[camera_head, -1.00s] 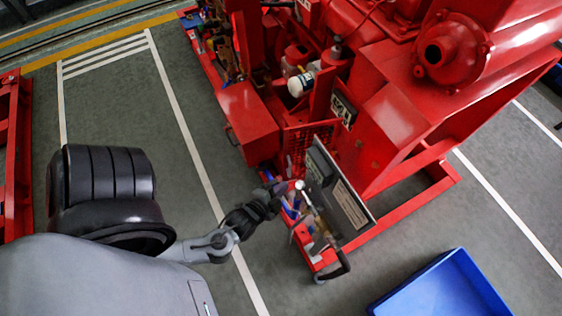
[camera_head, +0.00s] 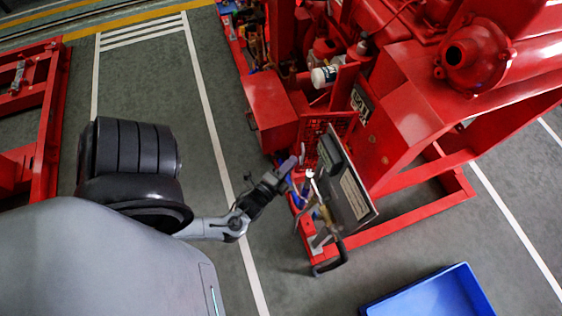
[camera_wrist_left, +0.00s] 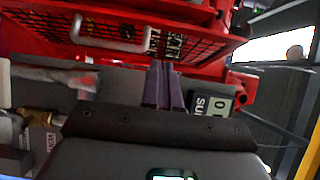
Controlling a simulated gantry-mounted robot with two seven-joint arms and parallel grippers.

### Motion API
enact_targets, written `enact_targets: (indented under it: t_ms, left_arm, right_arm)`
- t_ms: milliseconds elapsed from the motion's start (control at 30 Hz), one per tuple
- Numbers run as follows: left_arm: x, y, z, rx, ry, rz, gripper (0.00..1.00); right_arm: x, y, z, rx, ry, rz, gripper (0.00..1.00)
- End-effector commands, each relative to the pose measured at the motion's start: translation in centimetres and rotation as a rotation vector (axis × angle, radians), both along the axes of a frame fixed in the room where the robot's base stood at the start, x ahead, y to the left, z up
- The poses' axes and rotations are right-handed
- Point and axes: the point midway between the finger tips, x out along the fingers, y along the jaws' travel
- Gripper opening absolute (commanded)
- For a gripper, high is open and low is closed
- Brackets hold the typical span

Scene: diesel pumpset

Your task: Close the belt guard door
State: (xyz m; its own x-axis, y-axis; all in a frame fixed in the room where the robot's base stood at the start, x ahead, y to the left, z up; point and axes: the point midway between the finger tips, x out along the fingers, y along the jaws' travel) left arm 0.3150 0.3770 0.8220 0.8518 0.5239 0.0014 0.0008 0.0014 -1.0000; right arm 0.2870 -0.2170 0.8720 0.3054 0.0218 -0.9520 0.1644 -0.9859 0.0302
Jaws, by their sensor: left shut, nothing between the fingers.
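The belt guard door appears to be the red mesh panel (camera_head: 326,124) on the near side of the red pumpset. In the left wrist view, a red mesh panel (camera_wrist_left: 180,42) with a pale bar handle (camera_wrist_left: 108,36) spans the top. My left gripper (camera_head: 294,163) is shut and empty, just in front of and below the mesh panel in the head view. Its dark fingers (camera_wrist_left: 164,86) point at the lower edge of the mesh in the wrist view. I cannot tell whether they touch it. The door's hinge is not clear. My right gripper is not in view.
A grey panel (camera_head: 348,190) stands beside my left gripper, over a red frame with tools. A red box (camera_head: 270,108) sits just behind the gripper. A blue bin (camera_head: 435,294) lies at the lower right. The floor left of the gripper is clear.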

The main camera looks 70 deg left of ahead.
Motion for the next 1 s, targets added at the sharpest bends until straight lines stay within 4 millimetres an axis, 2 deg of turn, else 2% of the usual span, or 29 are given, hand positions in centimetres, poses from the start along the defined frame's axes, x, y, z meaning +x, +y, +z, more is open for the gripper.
enact_targets:
  t_ms: [133, 300, 433, 1000]
  left_arm:
    - [2.4, 1.4, 0.0, 0.001, -0.002, -0.001, 0.00]
    - [2.7, 3.6, -0.1, 0.001, 0.002, -0.002, 0.00]
    - [2.9, 4.6, 0.0, 0.000, 0.001, -0.002, 0.00]
    - [3.1, 5.2, 0.0, -0.001, 0.001, -0.007, 0.00]
  right_arm:
    - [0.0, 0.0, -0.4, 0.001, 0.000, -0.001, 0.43]
    - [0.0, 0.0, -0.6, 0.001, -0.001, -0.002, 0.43]
    - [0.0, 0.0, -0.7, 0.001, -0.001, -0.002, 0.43]
    - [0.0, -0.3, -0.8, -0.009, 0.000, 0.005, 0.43]
